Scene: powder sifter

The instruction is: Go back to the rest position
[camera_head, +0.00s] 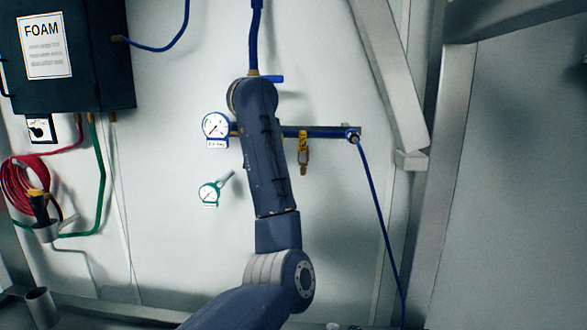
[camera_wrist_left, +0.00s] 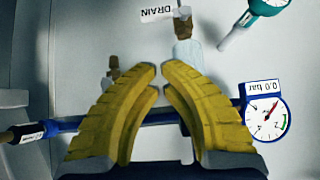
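My left arm (camera_head: 265,165) rises from the bottom of the head view and stands in front of the wall piping. Its gripper is hidden there. In the left wrist view the yellow fingers of my left gripper (camera_wrist_left: 160,75) lean toward each other, with a narrow gap between the tips. I see nothing held between them. Behind them runs a blue pipe (camera_wrist_left: 65,125), with a white gauge (camera_wrist_left: 267,118) reading 0.0 bar to the right. Whether the fingers touch the pipe I cannot tell. My right gripper is in neither view.
The blue pipe (camera_head: 310,132) and the white gauge (camera_head: 215,127) flank my arm closely. A green gauge (camera_head: 208,194) sits lower left. A blue hose (camera_head: 375,215) hangs right, near a metal frame post (camera_head: 425,220). A dark FOAM box (camera_head: 100,60) is upper left.

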